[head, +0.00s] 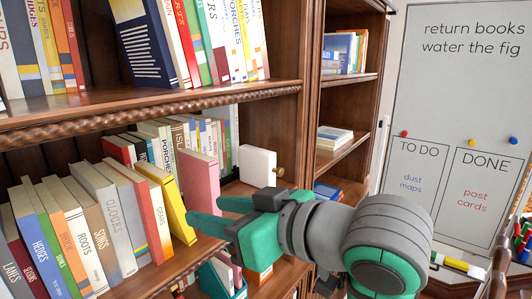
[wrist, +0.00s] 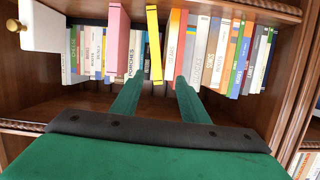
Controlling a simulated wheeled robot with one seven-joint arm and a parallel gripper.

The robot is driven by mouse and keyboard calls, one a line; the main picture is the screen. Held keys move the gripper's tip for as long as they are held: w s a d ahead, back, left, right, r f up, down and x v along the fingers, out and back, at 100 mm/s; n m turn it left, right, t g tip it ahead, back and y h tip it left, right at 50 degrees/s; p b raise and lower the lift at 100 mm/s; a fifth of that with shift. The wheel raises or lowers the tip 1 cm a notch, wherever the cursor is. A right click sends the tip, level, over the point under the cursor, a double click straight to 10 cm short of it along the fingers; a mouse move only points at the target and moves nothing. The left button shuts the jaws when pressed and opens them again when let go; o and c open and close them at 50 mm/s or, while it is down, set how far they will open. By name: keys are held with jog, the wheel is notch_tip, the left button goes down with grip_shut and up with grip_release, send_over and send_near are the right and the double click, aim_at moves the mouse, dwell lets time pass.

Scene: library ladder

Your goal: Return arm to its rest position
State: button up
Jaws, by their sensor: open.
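My gripper (head: 196,211) reaches toward the middle shelf of the bookcase from the right, with its green fingers spread apart. In the wrist view the open fingers (wrist: 158,82) have nothing between them. A yellow book (head: 172,205) stands upright just beyond the fingertips and juts out from its row. In the wrist view the yellow book (wrist: 154,45) lines up with the gap between the fingers. A gap shows between the fingertips and the book in the head view. The rest position itself is not marked in either view.
A pink book (head: 198,180) also juts from the row. A white block with a brass knob (head: 258,166) stands right of it, close above my gripper. A shelf board (head: 150,108) runs overhead. A whiteboard (head: 460,120) with notes stands at the right.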

jog(key=w+d+f+m+t, duration=0.1)
jog(key=w+f+m+t, duration=0.3)
jog(key=f, duration=0.4)
jog(key=w+d+f+m+t, duration=0.1)
jog(key=w+f+m+t, duration=0.1)
jog(key=w+f+m, duration=0.45)
jog(key=s+d+f+m+t+h, duration=0.1)
jog(key=s+d+f+m+h, duration=0.15)
jog(key=f, duration=0.65)
jog(key=s+d+f+m+h, duration=0.1)
jog(key=s+f+h, duration=0.3)
jog(key=f, duration=0.5)
jog(key=s+d+f+m+t+h, duration=0.1)
jog(key=s+f+h, duration=0.2)
jog(key=f, duration=0.7)
jog(key=s+f+n+g+h, duration=0.1)
jog(key=s+f, duration=0.3)
jog(key=s, duration=1)
jog(key=s+d+f+n+h, duration=0.1)
jog(key=s+f+n, duration=0.3)
jog(key=s, duration=1.1)
jog(key=shift+s+d+g, duration=0.2)
jog(key=shift+s+g, duration=0.1)
jog(key=shift+g, duration=0.1)
